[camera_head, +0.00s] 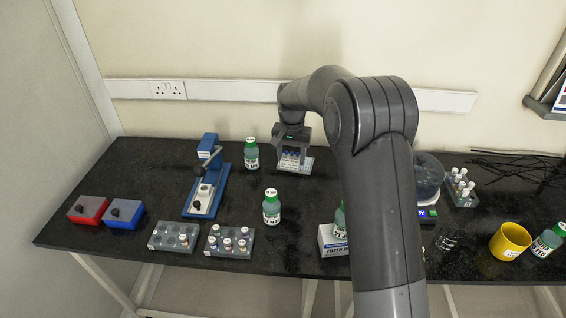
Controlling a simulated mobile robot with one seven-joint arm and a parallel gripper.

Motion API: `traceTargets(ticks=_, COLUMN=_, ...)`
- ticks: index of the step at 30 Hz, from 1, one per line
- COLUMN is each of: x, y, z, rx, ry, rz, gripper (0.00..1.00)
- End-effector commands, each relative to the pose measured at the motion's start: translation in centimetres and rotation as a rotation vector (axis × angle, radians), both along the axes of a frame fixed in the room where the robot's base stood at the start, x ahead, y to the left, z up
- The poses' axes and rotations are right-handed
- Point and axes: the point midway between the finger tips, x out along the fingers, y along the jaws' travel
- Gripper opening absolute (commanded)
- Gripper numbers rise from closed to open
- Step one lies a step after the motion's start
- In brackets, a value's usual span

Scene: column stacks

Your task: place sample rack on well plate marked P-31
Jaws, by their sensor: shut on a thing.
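My gripper (291,148) is near the back middle of the black bench, pointing down. A pale well plate (307,164) shows under and beside the rack. The rack is over the plate, but I cannot tell whether they touch. Any label on the plate, such as P-31, is too small to read or hidden. Two other grey racks stand at the front left: one with few tubes (174,237) and one with several white-capped tubes (229,241).
A green bottle (251,154) stands just left of my gripper, another (271,207) in front. A blue press (207,180), red box (88,210) and blue box (124,213) are left. A filter box (333,240), yellow cup (510,241) and tube rack (460,188) are right.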

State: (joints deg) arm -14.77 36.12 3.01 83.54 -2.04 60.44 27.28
Motion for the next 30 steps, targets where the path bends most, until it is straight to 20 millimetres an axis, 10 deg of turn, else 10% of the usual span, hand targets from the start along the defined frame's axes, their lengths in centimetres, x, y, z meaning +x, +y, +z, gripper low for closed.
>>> traceTargets(ticks=9, x=5.0, y=-11.7, z=1.7, rx=0.001, ry=-0.003, rz=0.113, gripper=0.31)
traceTargets(ticks=14, x=5.9, y=-14.5, z=2.0, rx=0.001, ry=-0.001, rz=0.150, gripper=0.31)
traceTargets(ticks=30, x=9.5, y=-5.6, z=-4.0, rx=0.001, ry=-0.001, rz=0.160, gripper=0.31)
